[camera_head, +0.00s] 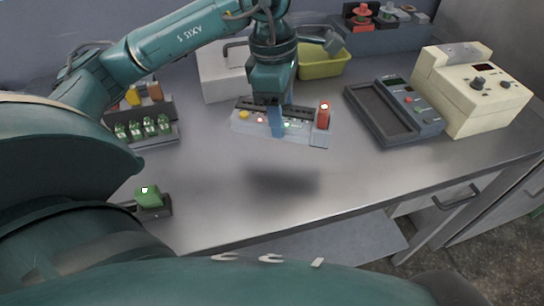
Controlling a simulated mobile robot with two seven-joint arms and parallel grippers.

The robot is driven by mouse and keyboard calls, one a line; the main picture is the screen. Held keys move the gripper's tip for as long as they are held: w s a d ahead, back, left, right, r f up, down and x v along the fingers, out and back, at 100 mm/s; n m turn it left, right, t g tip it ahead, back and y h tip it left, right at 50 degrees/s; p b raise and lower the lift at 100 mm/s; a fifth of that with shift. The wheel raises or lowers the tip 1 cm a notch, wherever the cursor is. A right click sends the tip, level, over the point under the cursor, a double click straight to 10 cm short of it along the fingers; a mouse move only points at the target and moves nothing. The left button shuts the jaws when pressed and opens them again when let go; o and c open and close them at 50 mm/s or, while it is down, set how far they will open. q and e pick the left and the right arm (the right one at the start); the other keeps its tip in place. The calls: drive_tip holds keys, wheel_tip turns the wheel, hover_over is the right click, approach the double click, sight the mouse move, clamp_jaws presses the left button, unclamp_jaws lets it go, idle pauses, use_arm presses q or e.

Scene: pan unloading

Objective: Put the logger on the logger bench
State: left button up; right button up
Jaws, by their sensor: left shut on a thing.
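My left gripper (275,122) comes down from above, shut on a long light grey device (240,122) with a dark slotted top, small coloured lights and a red block (323,116) at its right end. This looks like the logger, but no label is readable. A blurred shadow lies apart from it on the steel worktop (350,180), so it appears held above the surface. The gripper's fingers hide part of its middle. I cannot tell which surface is the logger bench. My right gripper is not in view.
A blue-grey unit with an empty dark tray (380,112) and a cream instrument box (470,90) stand right. A white box (222,78) and yellow-green bin (322,62) stand behind. Racks of small bottles (145,130) and a green-topped block (150,200) are left. The front middle is clear.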

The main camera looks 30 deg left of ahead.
sight(264, 117)
use_arm(q)
drive_tip(key=n, duration=0.2)
drive_tip(key=r+n, duration=0.1)
drive_tip(key=n, duration=0.1)
drive_tip(key=a+n+b, duration=0.1)
drive_tip(key=n, duration=0.1)
drive_tip(key=shift+s+r+t+y, duration=0.1)
drive_tip(key=shift+r+t+y, duration=0.05)
drive_tip(key=shift+t+y, duration=0.2)
drive_tip(key=n, duration=0.4)
drive_tip(key=shift+s+a+r, duration=0.1)
drive_tip(key=shift+a+r, duration=0.2)
drive_tip(key=shift+a, duration=0.05)
drive_tip(key=shift+n, duration=0.3)
drive_tip(key=shift+f+b, duration=0.5)
drive_tip(key=shift+f, duration=4.5)
drive_tip(key=o, duration=1)
drive_tip(key=r, duration=0.4)
drive_tip(key=s+r, duration=0.1)
drive_tip(key=r, duration=0.3)
drive_tip(key=r+p, duration=0.1)
drive_tip(key=r, duration=0.3)
drive_tip(key=shift+s+a+r, duration=0.1)
drive_tip(key=shift+s+a, duration=0.15)
